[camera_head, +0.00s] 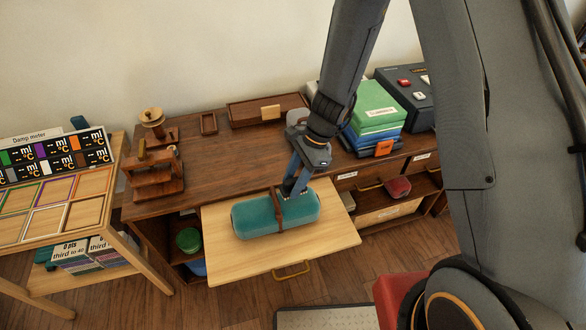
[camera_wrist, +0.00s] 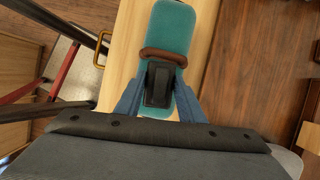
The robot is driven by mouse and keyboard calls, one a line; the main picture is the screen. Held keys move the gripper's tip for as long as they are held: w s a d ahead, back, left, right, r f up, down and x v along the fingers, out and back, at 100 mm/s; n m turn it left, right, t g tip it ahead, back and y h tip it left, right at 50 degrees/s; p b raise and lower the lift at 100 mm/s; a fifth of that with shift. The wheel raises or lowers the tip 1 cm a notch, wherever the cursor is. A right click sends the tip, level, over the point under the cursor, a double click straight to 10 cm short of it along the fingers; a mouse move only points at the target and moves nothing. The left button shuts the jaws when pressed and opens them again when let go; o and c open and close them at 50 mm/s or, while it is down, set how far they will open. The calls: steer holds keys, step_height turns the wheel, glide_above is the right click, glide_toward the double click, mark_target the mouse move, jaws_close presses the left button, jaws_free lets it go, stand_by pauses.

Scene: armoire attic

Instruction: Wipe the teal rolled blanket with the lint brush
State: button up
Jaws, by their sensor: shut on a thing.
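The teal rolled blanket (camera_head: 258,216) lies on a pale pull-out board (camera_head: 225,262), with a brown strap (camera_head: 281,210) around its middle. My gripper (camera_head: 292,188) is above the right half of the blanket, pointing down. In the wrist view the blanket (camera_wrist: 170,30) runs up the picture. There my gripper (camera_wrist: 158,98) is shut on a dark block, which looks like the lint brush (camera_wrist: 160,85). The brush is over the blanket beside the strap; I cannot tell whether it touches. It is mostly hidden in the head view.
The brown desk (camera_head: 215,150) holds a wooden press (camera_head: 153,172) at the left and stacked green and blue folders (camera_head: 375,105) at the right. A slanted label stand (camera_head: 60,200) is at the far left. The board's brass handle (camera_head: 292,270) sticks out in front.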

steer(key=shift+r+p, duration=1.4)
steer(key=shift+r, duration=0.55)
